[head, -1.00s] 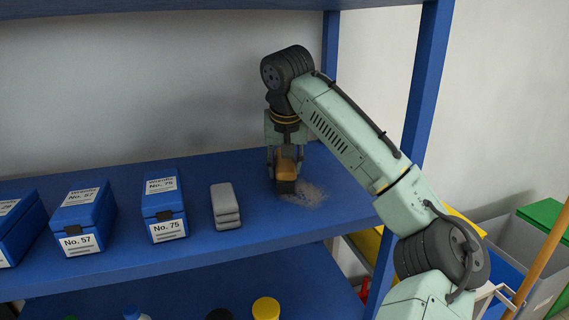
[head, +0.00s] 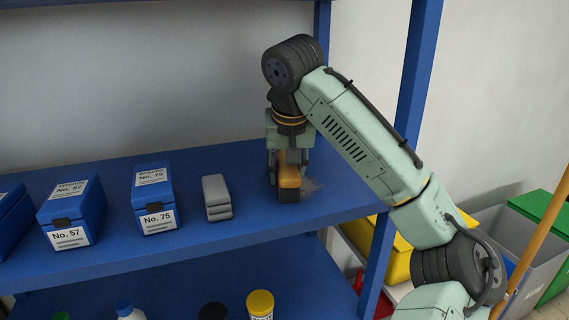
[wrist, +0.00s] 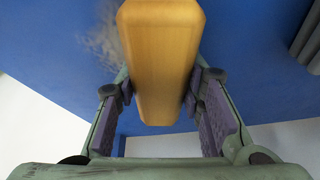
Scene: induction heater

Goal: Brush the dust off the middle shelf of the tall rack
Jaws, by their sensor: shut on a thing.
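My gripper (head: 288,172) is shut on a brush with a wooden, orange-brown body (head: 289,182), held upright on or just above the blue middle shelf (head: 250,222). In the wrist view the brush body (wrist: 160,60) lies between the two finger pads. A grey-tan patch of dust (head: 312,186) lies on the shelf just right of the brush. The dust also shows in the wrist view (wrist: 105,42), beside the brush. The brush's lower end hides part of the shelf, and I cannot tell if it touches.
A grey stacked block (head: 217,197) stands left of the brush, with blue boxes (head: 153,200) further left. A blue rack post (head: 405,120) stands at the right, near my arm. Bottles and a yellow-lidded jar (head: 260,304) stand on the shelf below.

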